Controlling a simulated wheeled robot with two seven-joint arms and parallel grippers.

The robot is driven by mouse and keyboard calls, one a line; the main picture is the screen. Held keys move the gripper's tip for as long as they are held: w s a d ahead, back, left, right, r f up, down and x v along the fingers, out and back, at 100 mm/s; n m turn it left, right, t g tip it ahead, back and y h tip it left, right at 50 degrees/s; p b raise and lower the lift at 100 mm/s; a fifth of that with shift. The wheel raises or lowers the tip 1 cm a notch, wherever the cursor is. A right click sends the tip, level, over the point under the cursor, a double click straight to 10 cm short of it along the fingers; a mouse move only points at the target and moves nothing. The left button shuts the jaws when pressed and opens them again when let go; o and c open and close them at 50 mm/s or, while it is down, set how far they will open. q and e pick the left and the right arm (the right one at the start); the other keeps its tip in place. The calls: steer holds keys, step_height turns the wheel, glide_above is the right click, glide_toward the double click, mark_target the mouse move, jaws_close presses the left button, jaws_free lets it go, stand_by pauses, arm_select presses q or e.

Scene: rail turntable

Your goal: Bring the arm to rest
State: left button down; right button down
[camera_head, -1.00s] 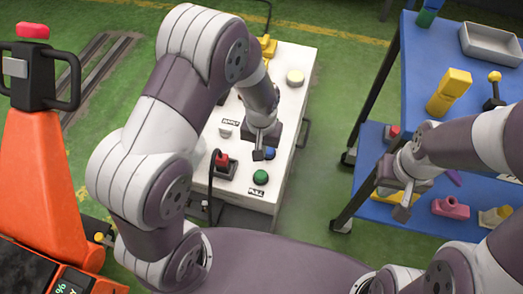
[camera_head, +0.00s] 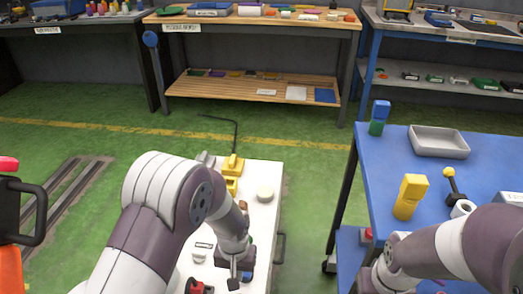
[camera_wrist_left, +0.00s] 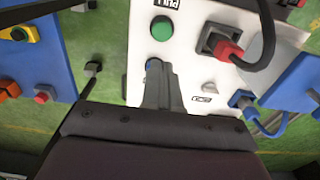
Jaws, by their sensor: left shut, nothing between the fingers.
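My left arm (camera_head: 165,205) comes in from the lower left, bent at the elbow and pointing down over the white-topped console (camera_head: 265,222). My left gripper (camera_head: 234,281) is shut and empty above the console. The left wrist view shows its closed fingers (camera_wrist_left: 160,82) with the green button (camera_wrist_left: 162,28) just beyond. A blue button is mostly hidden behind the fingertips; contact cannot be told. My right arm (camera_head: 455,250) reaches in from the right beside the blue table; its gripper fingers fall outside the picture.
The console carries a red plug in a dark socket (camera_wrist_left: 222,42), a blue plug (camera_wrist_left: 243,100) and a yellow fixture (camera_head: 232,166). The blue table (camera_head: 395,150) bears a grey tray (camera_head: 438,142) and a yellow block (camera_head: 409,197). Green floor (camera_head: 310,185) between them is free.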

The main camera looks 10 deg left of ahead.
arm_select(q)
steer(key=s+a+r+t, duration=0.1)
steer(key=s+a+r, duration=0.6)
steer(key=s+r, duration=0.4)
step_height(320, 180, up, 24)
steer(key=w+p, duration=0.1)
steer(key=p, duration=2.2)
steer(key=shift+a+f, duration=0.1)
steer(key=shift+a, duration=0.1)
